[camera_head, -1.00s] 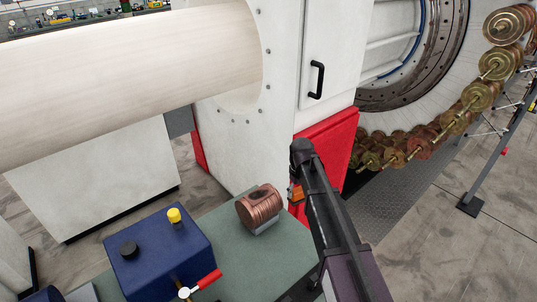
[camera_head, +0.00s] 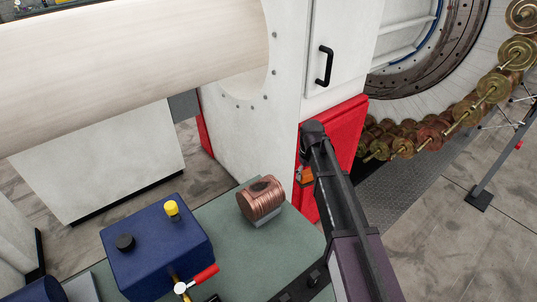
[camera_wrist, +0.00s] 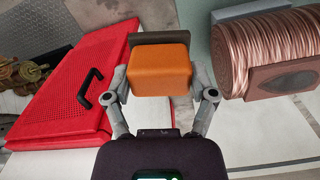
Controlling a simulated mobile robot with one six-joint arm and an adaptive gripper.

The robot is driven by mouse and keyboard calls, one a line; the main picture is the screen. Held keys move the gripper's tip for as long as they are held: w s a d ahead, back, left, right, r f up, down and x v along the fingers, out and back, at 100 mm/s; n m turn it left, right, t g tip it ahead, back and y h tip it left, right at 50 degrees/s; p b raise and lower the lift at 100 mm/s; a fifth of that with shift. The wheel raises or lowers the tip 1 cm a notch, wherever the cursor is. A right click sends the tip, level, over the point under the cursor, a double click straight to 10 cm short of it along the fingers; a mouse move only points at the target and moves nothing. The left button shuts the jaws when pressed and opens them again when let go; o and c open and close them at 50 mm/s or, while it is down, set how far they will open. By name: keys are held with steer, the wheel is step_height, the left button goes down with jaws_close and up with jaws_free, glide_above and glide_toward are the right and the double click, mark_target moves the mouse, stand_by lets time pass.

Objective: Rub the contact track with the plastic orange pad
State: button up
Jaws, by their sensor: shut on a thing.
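My gripper (camera_wrist: 160,82) is shut on the orange pad (camera_wrist: 159,66), a rounded block with a dark strip along its far edge. In the head view the pad (camera_head: 306,174) is a small orange patch, mostly hidden by my arm, in front of the red panel and right of the copper drum. The copper-coloured ribbed drum (camera_head: 260,197) sits on a grey block on the green bench. A flat copper plate (camera_wrist: 288,79) with a dark oval patch shows on it in the wrist view; I take this for the contact track. The pad is apart from it.
A blue box (camera_head: 157,247) with black and yellow knobs and a red-handled valve (camera_head: 203,279) stands left on the green bench (camera_head: 225,227). A red perforated panel (camera_head: 345,130) is beside my gripper. Spools (camera_head: 493,88) hang at the right. Bare bench surrounds the drum.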

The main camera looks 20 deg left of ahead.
steer(key=s+a+r+n+p, duration=0.2)
steer(key=s+a+r+p, duration=0.3)
steer(key=a+r+p, duration=0.4)
steer(key=a, duration=0.3)
steer(key=shift+s+r+n+p, duration=0.3)
steer(key=shift+r, duration=0.05)
